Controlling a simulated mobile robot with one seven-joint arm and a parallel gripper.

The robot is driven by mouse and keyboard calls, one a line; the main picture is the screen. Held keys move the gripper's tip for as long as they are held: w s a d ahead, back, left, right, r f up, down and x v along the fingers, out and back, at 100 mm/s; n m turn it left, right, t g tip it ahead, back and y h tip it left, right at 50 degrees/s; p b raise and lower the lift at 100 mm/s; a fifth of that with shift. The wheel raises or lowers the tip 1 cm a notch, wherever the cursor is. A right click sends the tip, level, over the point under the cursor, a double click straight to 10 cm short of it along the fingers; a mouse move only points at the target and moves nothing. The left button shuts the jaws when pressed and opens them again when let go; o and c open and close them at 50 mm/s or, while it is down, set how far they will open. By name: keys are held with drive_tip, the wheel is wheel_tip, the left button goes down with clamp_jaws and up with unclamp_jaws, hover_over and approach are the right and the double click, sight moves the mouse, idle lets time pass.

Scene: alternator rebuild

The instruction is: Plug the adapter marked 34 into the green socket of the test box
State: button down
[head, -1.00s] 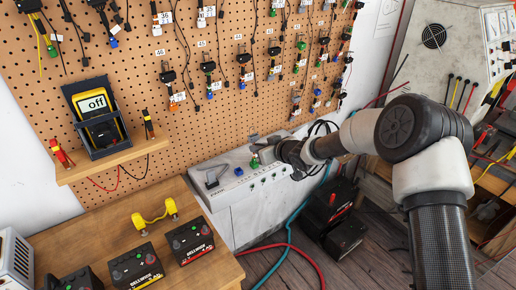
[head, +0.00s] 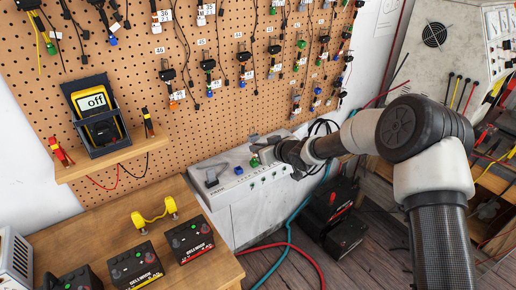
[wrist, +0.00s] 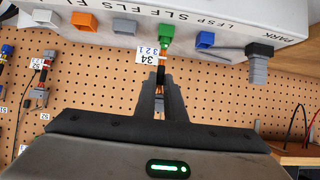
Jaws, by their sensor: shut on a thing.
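The adapter marked 34 (wrist: 160,76) is a short orange-and-black lead with a white tag (wrist: 148,56) reading 34 and 321. My gripper (wrist: 160,100) is shut on it in the wrist view. The green socket (wrist: 166,36) is on the test box (wrist: 225,20), straight ahead of the fingers. The adapter's front end reaches up to the green socket; I cannot tell whether it is seated inside or only touching. In the head view my gripper (head: 268,155) is at the top of the test box (head: 230,190), beside the green socket (head: 254,162), and hides the adapter.
Orange (wrist: 84,20), grey (wrist: 125,26) and blue (wrist: 205,40) sockets flank the green one. A dark grey lever-like part (wrist: 258,62) sticks out farther right. A pegboard (head: 200,60) with hanging leads stands behind. A wooden bench (head: 110,235) holds several batteries at the left.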

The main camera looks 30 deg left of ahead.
drive_tip(key=c, duration=1.8)
unclamp_jaws()
drive_tip(key=shift+o, duration=0.2)
drive_tip(key=shift+d, duration=0.1)
drive_tip(key=v, duration=1.7)
drive_tip(key=shift+s+r, duration=0.1)
